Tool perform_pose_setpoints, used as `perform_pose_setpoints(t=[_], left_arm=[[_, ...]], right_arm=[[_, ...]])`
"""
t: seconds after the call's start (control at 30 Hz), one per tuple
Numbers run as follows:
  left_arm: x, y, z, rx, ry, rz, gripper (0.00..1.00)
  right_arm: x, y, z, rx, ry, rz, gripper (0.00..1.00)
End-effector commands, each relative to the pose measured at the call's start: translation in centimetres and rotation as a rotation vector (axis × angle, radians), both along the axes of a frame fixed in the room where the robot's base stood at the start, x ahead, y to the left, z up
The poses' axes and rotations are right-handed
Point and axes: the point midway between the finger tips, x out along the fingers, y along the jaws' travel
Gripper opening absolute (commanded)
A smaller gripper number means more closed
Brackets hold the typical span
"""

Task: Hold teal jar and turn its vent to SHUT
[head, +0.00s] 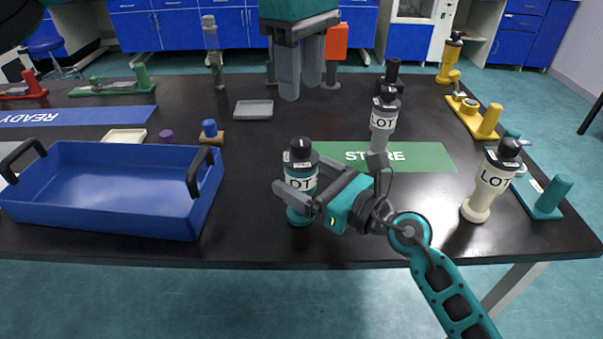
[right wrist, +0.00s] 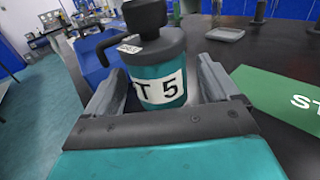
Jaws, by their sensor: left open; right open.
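The teal jar (head: 299,215) stands upright near the table's front edge, with a black cap, a white lot label and a small white tag on its dark shoulder. In the right wrist view the jar (right wrist: 158,73) stands between my right gripper's fingers, its label ending in "T 5"; the tag's wording is too small to read. My right gripper (head: 298,180) is open around the jar, with a visible gap to the right finger. My left gripper (head: 301,92) is open and empty, pointing down over the table well behind the jar.
A blue tray (head: 115,218) with black handles lies left of the jar. A green STORE mat (head: 430,157) lies to the right, with a grey jar (head: 382,122) at it. A cream jar (head: 480,205) stands farther right. A small grey dish (head: 253,110) lies behind.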

Motion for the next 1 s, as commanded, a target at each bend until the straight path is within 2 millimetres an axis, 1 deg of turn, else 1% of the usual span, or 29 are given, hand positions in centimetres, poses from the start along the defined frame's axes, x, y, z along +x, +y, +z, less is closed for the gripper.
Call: perform_pose_setpoints(t=[0.13, 0.43, 1.0], left_arm=[[0.0, 0.0, 0.0, 0.0, 0.0, 0.0, 0.43], [-0.01, -0.01, 0.01, 0.0, 0.0, 0.0, 0.43], [0.0, 0.0, 0.0, 0.0, 0.0, 0.0, 0.43]], right_arm=[[0.58, 0.73, 0.06, 0.001, -0.001, 0.001, 0.88], [0.65, 0.82, 0.0, -0.001, -0.001, 0.0, 0.88], [0.65, 0.79, 0.0, -0.001, -0.001, 0.0, 0.34]])
